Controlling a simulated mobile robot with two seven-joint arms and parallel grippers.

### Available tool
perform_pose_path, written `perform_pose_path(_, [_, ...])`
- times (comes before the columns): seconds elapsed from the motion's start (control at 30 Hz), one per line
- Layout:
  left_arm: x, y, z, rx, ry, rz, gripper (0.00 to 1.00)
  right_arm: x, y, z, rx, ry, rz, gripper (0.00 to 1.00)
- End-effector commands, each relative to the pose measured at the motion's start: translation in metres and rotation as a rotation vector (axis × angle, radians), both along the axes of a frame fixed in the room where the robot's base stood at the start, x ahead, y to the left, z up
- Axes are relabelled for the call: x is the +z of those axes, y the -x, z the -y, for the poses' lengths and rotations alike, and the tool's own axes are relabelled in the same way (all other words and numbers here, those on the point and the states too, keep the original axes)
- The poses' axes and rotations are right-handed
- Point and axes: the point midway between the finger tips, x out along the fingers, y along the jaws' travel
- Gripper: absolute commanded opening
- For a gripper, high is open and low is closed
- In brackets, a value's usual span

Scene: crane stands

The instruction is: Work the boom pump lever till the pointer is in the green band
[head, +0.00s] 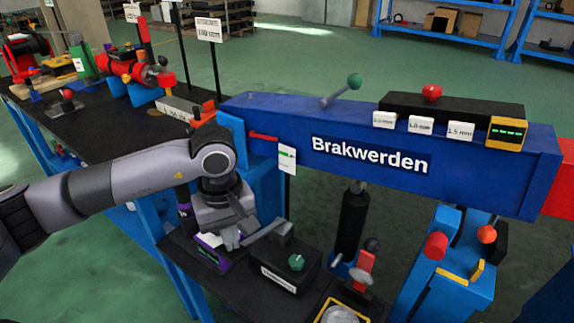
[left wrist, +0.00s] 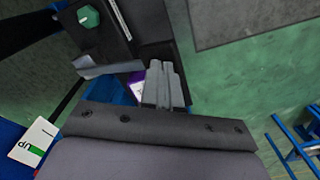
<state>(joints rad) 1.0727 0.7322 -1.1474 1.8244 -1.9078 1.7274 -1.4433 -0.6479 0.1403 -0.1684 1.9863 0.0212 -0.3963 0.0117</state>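The black pump box (head: 285,268) with a green knob (head: 297,262) and a white label stands on the lower dark shelf. Its grey lever (head: 266,231) slants down left to my left gripper (head: 231,240). In the left wrist view the lever (left wrist: 108,67) reaches the side of the fingers (left wrist: 163,85). The fingers are close together with nothing visible between them; touching or slightly apart from the lever, I cannot tell. A red pointer (head: 263,136) sits on the blue boom (head: 260,115), above the green band on the white card (head: 287,158). My right gripper is out of view.
A purple-edged device (head: 210,252) sits just below my left gripper. A black cylinder (head: 351,222) and a red-handled part (head: 364,268) stand right of the pump box. A dark bench (head: 110,125) with tools is at the left. Green floor lies behind.

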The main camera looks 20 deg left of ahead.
Motion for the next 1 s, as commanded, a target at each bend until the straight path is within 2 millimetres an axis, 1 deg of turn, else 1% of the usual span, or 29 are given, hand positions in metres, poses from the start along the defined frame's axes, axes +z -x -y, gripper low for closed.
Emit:
perform_pose_path(0.03, [-0.008, 0.000, 0.000, 0.001, -0.001, -0.001, 0.00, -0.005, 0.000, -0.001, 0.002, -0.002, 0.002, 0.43])
perform_pose_path(0.9, [-0.071, 0.000, 0.000, 0.002, -0.001, 0.001, 0.00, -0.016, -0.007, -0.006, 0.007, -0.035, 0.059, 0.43])
perform_pose_path(0.93, [-0.073, 0.000, 0.000, 0.002, -0.001, 0.001, 0.00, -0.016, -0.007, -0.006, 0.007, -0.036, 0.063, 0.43])
perform_pose_path(1.0, [-0.068, -0.001, 0.000, 0.002, 0.000, 0.001, 0.00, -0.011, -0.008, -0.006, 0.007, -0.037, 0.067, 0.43])
